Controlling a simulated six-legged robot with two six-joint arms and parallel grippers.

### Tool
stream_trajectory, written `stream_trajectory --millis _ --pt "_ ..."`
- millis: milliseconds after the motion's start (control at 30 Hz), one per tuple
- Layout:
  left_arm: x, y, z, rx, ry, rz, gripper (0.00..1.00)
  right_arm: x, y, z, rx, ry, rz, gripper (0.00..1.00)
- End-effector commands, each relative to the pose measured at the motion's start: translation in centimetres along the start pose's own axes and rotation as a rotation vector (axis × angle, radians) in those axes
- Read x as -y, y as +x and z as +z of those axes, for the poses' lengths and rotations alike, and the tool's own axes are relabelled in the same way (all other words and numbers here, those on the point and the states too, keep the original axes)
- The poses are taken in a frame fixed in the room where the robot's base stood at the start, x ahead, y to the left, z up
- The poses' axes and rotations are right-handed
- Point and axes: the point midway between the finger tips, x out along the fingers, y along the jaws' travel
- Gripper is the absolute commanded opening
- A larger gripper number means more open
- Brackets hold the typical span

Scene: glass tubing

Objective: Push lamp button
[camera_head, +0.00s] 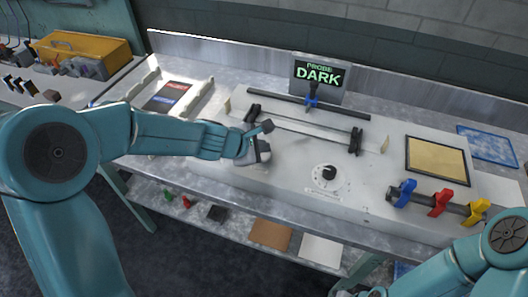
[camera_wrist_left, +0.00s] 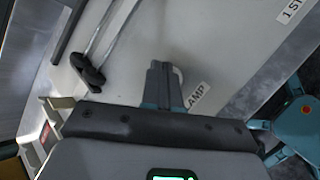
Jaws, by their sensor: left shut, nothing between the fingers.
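My left gripper (camera_head: 262,153) is shut and empty, low over the front left of the pale bench panel (camera_head: 290,178). In the left wrist view its closed fingers (camera_wrist_left: 160,84) point down at the panel beside a white label reading "AMP" (camera_wrist_left: 195,95), its first letter hidden. A small pale rounded edge (camera_wrist_left: 179,74) shows just beside the fingers and may be the lamp button. The fingers hide most of it, and I cannot tell whether they touch it. A dark screen (camera_head: 318,75) at the back reads "PROBE DARK" in green. My right gripper is out of view.
A glass tube (camera_head: 305,127) lies on dark holders behind my left gripper. A black knob (camera_head: 329,172) on a white dial stands to the right. Blue, red and yellow clamps (camera_head: 438,203) sit on a bar at the right. A tan pad (camera_head: 437,160) lies behind them.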

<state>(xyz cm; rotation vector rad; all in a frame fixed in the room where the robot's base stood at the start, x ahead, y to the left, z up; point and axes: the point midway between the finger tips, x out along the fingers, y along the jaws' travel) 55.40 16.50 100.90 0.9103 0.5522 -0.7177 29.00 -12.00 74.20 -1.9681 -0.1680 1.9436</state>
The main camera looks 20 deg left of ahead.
Motion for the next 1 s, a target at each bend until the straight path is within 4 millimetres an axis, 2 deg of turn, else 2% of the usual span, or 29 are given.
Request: stream_trajectory --millis 267,767,1000 --pt "-0.3 -0.4 0.3 0.000 0.000 0.000 0.00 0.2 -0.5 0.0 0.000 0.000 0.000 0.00" --pt "-3.0 -4.2 3.0 0.000 0.000 0.001 0.00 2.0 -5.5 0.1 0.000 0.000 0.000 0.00" --pt "-3.0 -4.1 3.0 0.000 -0.001 0.000 0.00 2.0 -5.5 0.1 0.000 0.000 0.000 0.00"
